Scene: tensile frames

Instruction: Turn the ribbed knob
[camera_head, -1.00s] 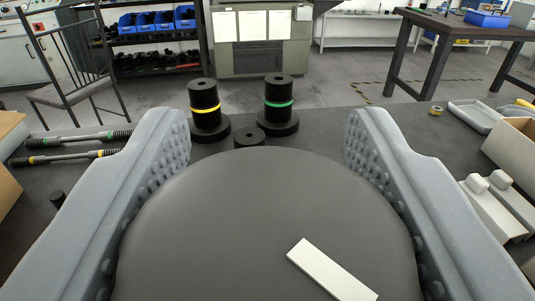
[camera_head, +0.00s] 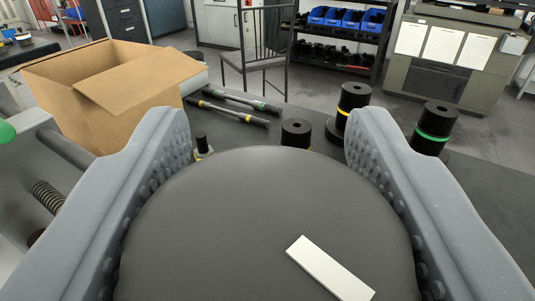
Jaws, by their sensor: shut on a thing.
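A large dark grey round knob (camera_head: 250,215) fills the lower middle of the view, with a white bar mark (camera_head: 331,267) on its top face at lower right. Ribs on its side are not visible. My gripper (camera_head: 268,135) is shut on the knob: its two grey fingers, studded on their inner faces, lie along the left and right sides of it. The knob's underside and mount are hidden.
An open cardboard box (camera_head: 115,95) and a part with a threaded rod (camera_head: 48,197) stand at left. Beyond the knob are banded rods (camera_head: 235,103), a small black cylinder (camera_head: 296,133), and yellow-banded (camera_head: 354,100) and green-banded (camera_head: 436,122) black cylinders.

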